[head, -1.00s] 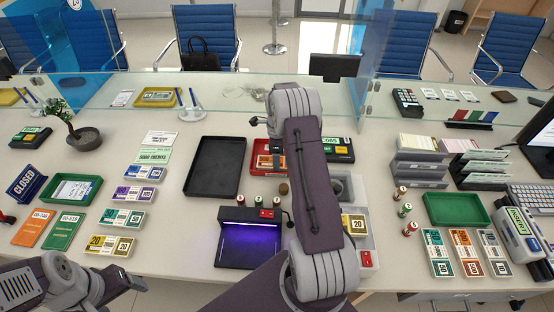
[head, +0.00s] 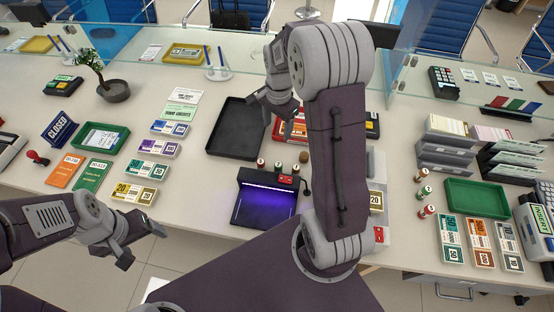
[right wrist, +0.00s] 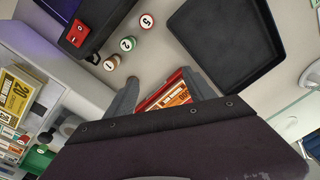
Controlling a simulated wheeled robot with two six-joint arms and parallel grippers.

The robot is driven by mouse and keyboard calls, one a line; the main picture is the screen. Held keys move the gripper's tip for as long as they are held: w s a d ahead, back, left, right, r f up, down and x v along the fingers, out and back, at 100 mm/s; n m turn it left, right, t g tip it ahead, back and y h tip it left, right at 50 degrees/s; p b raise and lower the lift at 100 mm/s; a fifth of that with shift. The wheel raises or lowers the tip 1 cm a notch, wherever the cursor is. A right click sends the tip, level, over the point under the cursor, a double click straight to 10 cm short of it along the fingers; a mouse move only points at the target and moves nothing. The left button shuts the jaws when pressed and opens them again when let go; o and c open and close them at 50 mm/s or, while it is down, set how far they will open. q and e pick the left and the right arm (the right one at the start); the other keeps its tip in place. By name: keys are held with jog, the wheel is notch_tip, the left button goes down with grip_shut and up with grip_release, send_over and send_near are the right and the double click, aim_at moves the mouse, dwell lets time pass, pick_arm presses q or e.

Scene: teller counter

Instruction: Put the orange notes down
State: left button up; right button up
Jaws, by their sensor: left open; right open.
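The orange notes (head: 294,129) lie in a red tray (head: 278,130) behind the purple-lit device, partly hidden by my right arm. They also show in the right wrist view (right wrist: 166,97), between the finger ends. My right gripper (head: 272,101) is open above the far part of the red tray. In the right wrist view its two fingers (right wrist: 163,92) are spread with the orange notes visible between them; I cannot tell the height gap. My left gripper (head: 142,245) is open and empty, off the counter's front edge at the lower left.
A black empty tray (head: 238,127) is left of the red tray. The purple-lit device (head: 266,198) and several numbered stamps (head: 261,163) stand in front of it. A glass screen (head: 330,95) runs behind.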

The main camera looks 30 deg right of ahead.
jog(key=s+a+f+n, duration=0.1)
jog(key=s+a+n, duration=0.8)
jog(key=s+n, duration=0.5)
jog(key=shift+a+f+t, duration=0.3)
dwell(0.3)
